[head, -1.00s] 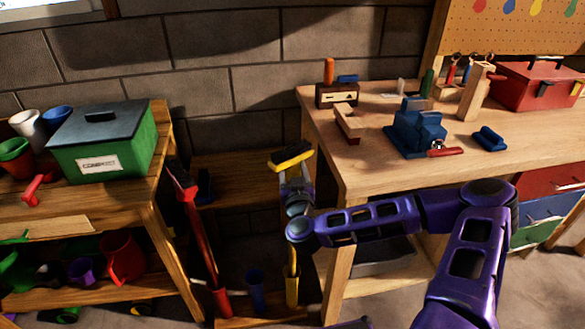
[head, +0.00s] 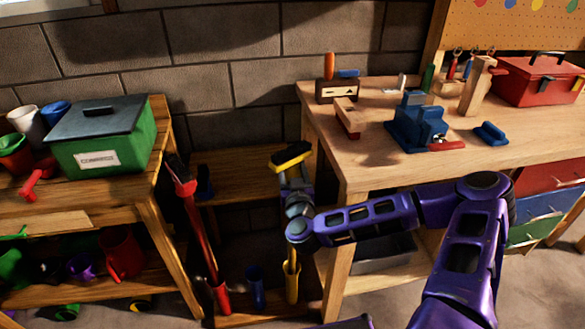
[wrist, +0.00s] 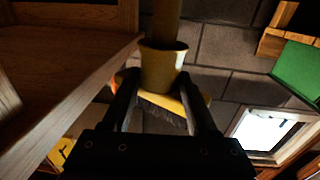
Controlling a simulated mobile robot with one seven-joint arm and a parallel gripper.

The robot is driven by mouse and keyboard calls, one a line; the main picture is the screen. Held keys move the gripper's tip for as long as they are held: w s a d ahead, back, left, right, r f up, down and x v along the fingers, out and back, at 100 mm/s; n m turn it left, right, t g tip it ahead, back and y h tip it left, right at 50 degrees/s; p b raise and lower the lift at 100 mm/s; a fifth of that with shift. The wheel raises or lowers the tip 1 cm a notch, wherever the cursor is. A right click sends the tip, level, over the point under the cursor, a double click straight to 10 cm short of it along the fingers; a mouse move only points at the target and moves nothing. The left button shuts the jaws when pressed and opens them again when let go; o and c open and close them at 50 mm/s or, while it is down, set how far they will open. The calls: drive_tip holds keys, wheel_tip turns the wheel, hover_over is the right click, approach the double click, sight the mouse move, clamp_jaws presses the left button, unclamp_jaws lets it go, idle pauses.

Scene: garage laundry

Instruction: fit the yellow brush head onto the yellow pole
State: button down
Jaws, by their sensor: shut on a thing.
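The yellow brush head (head: 291,157) with dark bristles is held up in the gap between the two benches in the head view. My gripper (wrist: 163,88) is shut on its flared yellow socket (wrist: 163,68), one dark finger on each side. The brush bar (wrist: 196,98) shows behind the fingers in the wrist view. The yellow pole (wrist: 166,18) runs up to the socket's rim; how deep it sits inside cannot be told. In the head view the pole's lower part (head: 292,258) stands in a yellow cup (head: 292,285), directly below my gripper. My wrist hides the joint there.
A red-handled tool (head: 200,235) leans in a red cup (head: 221,297) to the left, with a blue cup (head: 256,287) between. The workbench (head: 370,165) stands close on the right. The bench with the green box (head: 120,150) is on the left.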

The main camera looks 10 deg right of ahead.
drive_tip(key=shift+f, duration=0.35)
drive_tip(key=shift+c, duration=0.5)
unclamp_jaws()
drive_tip(key=s+a+p, duration=0.1)
drive_tip(key=s+p, duration=0.4)
drive_tip(key=s, duration=1.2)
drive_tip(key=shift+s+a, duration=0.2)
drive_tip(key=shift+f, duration=0.15)
